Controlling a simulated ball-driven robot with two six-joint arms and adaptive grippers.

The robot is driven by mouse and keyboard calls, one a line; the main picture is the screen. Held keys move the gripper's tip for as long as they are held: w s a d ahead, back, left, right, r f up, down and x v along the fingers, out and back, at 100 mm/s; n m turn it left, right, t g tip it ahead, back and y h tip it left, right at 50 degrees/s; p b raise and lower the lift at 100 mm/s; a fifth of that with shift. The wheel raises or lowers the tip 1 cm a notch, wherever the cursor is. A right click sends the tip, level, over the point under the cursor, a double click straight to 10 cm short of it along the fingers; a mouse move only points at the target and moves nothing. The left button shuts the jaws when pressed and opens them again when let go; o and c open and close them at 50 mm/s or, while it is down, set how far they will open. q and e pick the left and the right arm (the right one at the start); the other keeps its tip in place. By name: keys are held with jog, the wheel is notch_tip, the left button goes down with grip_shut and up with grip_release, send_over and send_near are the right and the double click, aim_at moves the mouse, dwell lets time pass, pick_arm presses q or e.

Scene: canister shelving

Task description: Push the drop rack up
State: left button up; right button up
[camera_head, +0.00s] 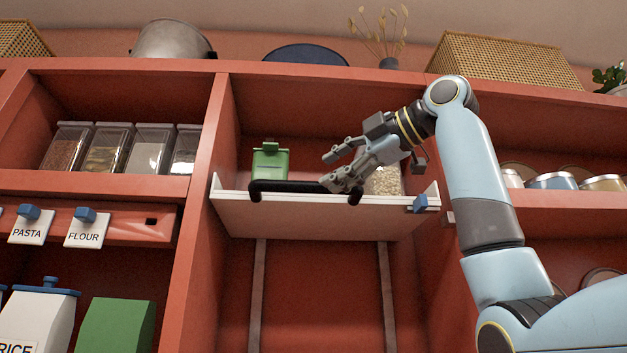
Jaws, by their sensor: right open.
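The drop rack (290,219) is a pale tray with a black bar handle (290,187) along its front. It sits raised in the middle bay of the red shelving, above two vertical rails. A green canister (270,161) and a clear jar of pale contents (384,182) stand on it. My right gripper (328,171) is open, with its fingers at the right part of the handle; the lower finger overlaps the handle, and I cannot tell whether they touch. The gripper partly hides the jar. My left gripper is not in view.
A blue clip (420,203) sits at the rack's right front. Glass containers (108,149) fill the upper left bay. Labelled tags (86,230) hang below them. Tins (553,181) stand in the right bay. The space under the rack is clear. A woven basket (506,63) sits on top.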

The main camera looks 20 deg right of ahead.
jog(key=shift+v, duration=2.25)
